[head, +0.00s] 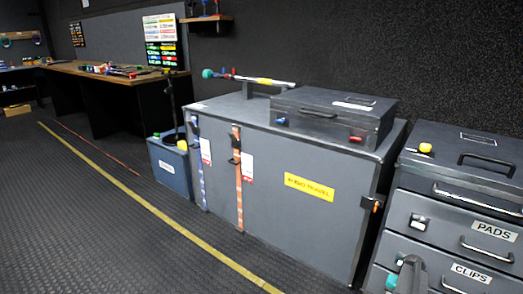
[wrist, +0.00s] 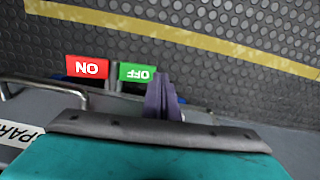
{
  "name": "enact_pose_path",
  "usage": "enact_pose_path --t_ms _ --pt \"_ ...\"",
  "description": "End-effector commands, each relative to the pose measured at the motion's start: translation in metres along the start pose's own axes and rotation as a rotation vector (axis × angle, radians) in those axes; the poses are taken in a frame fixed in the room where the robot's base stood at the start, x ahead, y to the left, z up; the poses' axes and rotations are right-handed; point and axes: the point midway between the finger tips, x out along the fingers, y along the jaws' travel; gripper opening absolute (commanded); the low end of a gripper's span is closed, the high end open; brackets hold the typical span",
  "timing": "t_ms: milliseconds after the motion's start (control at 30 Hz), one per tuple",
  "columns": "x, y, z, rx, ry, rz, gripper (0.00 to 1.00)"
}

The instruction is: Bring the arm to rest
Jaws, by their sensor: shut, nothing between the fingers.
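My gripper (wrist: 161,82) shows in the wrist view as a narrow purple-grey pair of fingers, closed together with nothing between them. The fingertips are in front of or close to a green OFF plate (wrist: 137,72), beside a red ON plate (wrist: 87,66). Both plates appear upside down. Whether the fingers touch the green plate cannot be told. A teal body with a dark grey edge fills the bottom of the wrist view. In the head view a grey piece, apparently of my arm, rises at the bottom edge in front of the drawer unit (head: 446,206).
A metal handle (wrist: 40,90) is left of the fingers. A large grey cabinet (head: 280,165) carries a closed case (head: 335,108). A blue bin (head: 170,170) stands beside it. A workbench (head: 105,72) runs along the back. The floor left of the yellow line (head: 150,205) is clear.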

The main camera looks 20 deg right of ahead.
Motion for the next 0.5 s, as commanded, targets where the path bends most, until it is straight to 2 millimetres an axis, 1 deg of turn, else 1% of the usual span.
enact_pose_path --t_ms 33,267,367,500 --pt "-0.007 -0.017 0.010 -0.023 -0.010 -0.001 0.00" --pt "-0.011 -0.076 0.052 -0.113 -0.056 0.004 0.00" --pt "-0.014 -0.103 0.075 -0.158 -0.077 0.008 0.00" --pt "-0.020 -0.138 0.112 -0.223 -0.110 0.015 0.00"
